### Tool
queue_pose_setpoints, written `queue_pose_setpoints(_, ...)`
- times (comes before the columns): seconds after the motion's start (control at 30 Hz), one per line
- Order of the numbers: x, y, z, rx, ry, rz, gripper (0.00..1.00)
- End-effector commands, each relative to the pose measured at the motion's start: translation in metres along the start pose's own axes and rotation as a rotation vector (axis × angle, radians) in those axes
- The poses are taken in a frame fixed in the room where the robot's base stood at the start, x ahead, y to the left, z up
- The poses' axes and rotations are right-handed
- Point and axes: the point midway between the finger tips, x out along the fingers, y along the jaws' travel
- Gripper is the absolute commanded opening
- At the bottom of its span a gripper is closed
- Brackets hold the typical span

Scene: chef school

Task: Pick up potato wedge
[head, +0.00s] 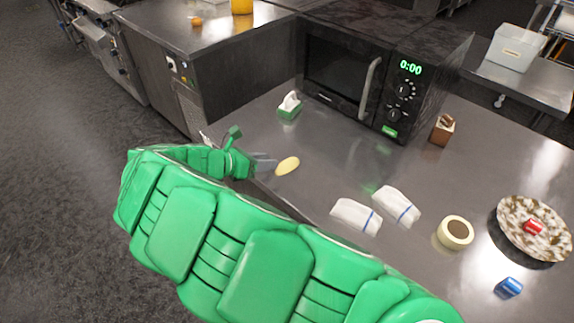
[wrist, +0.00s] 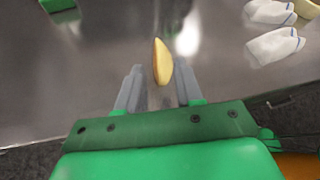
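The potato wedge (head: 287,165) is a pale yellow, pointed piece lying on the metal counter near its front edge. In the wrist view the wedge (wrist: 162,62) lies upright in the picture, just ahead of and partly between the fingertips. My gripper (head: 264,165) is low at the counter edge, just left of the wedge in the head view. In the wrist view my gripper (wrist: 160,80) has its two grey fingers apart, with a gap on both sides of the wedge. Nothing is held.
Two white cloths (head: 356,216) (head: 396,206) lie right of the wedge. A green-and-white box (head: 290,106) stands behind it, before a black microwave (head: 345,70). A tape-like roll (head: 455,232), a speckled plate (head: 510,215) and a blue item (head: 508,288) are farther right.

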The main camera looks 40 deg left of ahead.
Motion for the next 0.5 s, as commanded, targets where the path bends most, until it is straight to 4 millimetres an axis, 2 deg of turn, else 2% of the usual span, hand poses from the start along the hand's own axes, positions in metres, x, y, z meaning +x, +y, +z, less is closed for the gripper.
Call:
queue_pose_setpoints(0.27, 0.021, 0.0, 0.0, 0.001, 0.0, -0.004, 0.36)
queue_pose_setpoints(0.5, 0.052, 0.002, 0.0, 0.001, 0.001, -0.004, 0.36)
